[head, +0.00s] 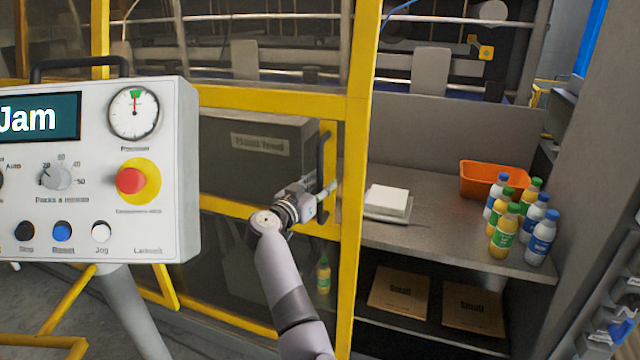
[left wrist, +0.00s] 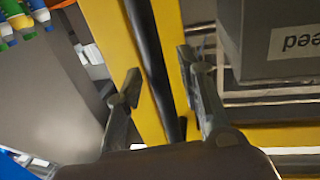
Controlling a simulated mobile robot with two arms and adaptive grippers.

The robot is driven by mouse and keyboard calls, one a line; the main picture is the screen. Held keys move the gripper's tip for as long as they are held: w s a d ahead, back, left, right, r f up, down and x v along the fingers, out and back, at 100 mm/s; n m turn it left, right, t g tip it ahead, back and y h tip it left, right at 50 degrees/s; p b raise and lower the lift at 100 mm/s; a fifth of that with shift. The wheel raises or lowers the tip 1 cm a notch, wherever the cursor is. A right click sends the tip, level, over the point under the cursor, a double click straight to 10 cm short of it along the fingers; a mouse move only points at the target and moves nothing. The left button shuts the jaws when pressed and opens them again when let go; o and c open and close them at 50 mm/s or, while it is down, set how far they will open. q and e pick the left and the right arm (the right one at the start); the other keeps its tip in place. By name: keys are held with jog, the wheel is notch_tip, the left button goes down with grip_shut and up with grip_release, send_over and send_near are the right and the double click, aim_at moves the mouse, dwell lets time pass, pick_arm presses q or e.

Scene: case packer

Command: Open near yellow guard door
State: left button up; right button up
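The near yellow guard door (head: 270,97) has a yellow frame and clear panels, and it looks closed. Its dark vertical handle (head: 322,150) is near the door's right edge. My left gripper (head: 326,192) is at the lower part of this handle. In the left wrist view the black handle (left wrist: 147,50) runs between the two separated fingers of my left gripper (left wrist: 158,78), with a visible gap to at least the left finger. The yellow door frame (left wrist: 172,25) is behind the handle. My right gripper is not in view.
A control panel (head: 185,110) showing "Jam" stands at the left. Right of the door, a grey worktop (head: 400,235) holds a white stack (head: 387,200), an orange bin (head: 480,180) and several bottles (head: 541,238). Flat cardboard pieces (head: 398,292) lie on the shelf below.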

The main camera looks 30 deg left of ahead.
pick_arm(q)
jog(key=shift+c, duration=0.4)
grip_shut()
dwell(0.4)
